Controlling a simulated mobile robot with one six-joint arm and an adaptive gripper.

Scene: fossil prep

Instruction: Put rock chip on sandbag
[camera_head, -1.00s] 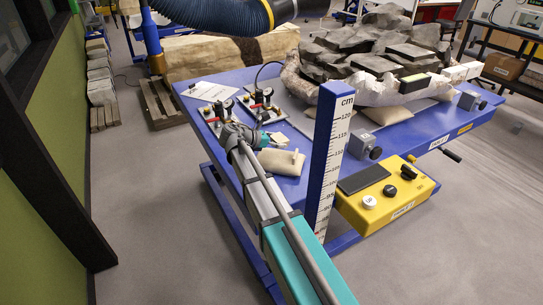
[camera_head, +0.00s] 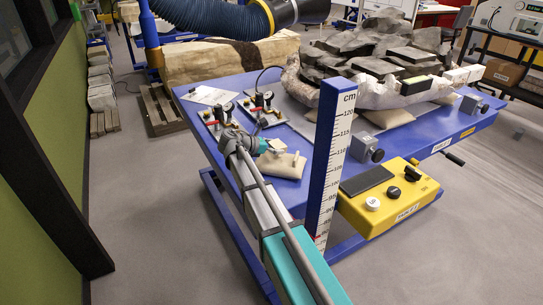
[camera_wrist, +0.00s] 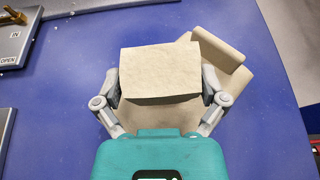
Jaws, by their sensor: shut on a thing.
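My gripper (camera_wrist: 160,84) is shut on the rock chip (camera_wrist: 160,70), a flat beige block held between its two grey fingers. The chip also shows as a small pale piece in the head view (camera_head: 277,145). The tan sandbag (camera_wrist: 236,88) lies on the blue table below and to the right of the chip in the wrist view. The chip and fingers hide much of its left part. In the head view the sandbag (camera_head: 283,169) sits just in front of my gripper (camera_head: 268,147). Whether chip and sandbag touch, I cannot tell.
A pale roll-like piece (camera_wrist: 220,48) lies at the sandbag's upper edge. Valve plates (camera_head: 262,112) stand behind on the blue table (camera_head: 220,93). The ruled blue post (camera_head: 331,165) rises to the right. A dark rock mass (camera_head: 370,60) fills the table's back right.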

